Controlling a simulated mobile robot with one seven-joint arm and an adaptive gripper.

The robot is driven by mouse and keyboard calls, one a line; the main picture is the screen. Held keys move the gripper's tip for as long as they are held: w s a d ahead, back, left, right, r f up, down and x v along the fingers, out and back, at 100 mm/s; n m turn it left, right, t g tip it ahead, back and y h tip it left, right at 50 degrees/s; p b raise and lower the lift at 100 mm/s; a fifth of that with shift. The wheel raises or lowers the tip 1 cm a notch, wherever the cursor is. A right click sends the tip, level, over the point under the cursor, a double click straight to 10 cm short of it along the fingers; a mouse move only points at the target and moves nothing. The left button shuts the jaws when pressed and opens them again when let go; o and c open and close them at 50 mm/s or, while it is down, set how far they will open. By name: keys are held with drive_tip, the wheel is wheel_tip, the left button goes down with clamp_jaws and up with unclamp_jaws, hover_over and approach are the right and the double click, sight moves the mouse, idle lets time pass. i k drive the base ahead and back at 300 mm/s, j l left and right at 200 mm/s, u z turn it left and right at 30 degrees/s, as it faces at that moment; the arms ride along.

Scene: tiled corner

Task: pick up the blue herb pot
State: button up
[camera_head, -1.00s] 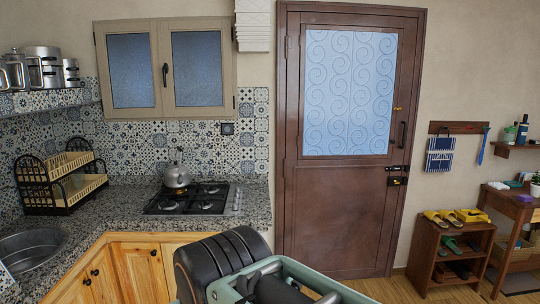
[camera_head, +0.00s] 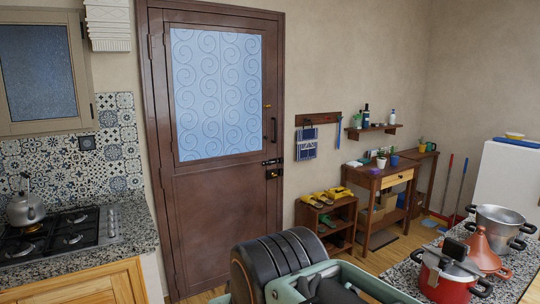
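A small blue pot-like thing (camera_head: 394,160) stands on the wooden side table (camera_head: 398,177) right of the door in the head view. It is far off and small; I cannot tell for sure whether herbs grow in it. A white pot with a green plant (camera_head: 381,161) stands just left of it. My folded arm shows at the bottom middle of the view, far from the table. My gripper's fingers are not visible.
A shoe rack (camera_head: 328,228) stands between the brown door (camera_head: 220,200) and the table. A granite counter with a red pot (camera_head: 446,283) and a steel pot (camera_head: 497,226) fills the lower right. A stove (camera_head: 65,238) is at left. Some floor shows before the rack.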

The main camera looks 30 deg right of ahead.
sight(394, 159)
drive_tip(key=z, duration=1.75)
drive_tip(key=i+j+u, duration=0.25)
drive_tip(key=i+u, duration=0.2)
drive_tip(key=i+j+u, duration=0.15)
drive_tip(key=i+u, duration=0.3)
drive_tip(key=i+j+u, duration=0.15)
drive_tip(key=i, duration=0.95)
drive_tip(key=i+z, duration=0.3)
drive_tip(key=i, duration=0.2)
drive_tip(key=i+z, duration=0.35)
drive_tip(key=i, duration=0.15)
drive_tip(key=i+z, duration=0.75)
drive_tip(key=i, duration=0.2)
drive_tip(key=i+z, duration=0.35)
drive_tip(key=i, duration=0.15)
drive_tip(key=i+j+z, duration=0.1)
drive_tip(key=i+z, duration=0.2)
drive_tip(key=i, duration=0.15)
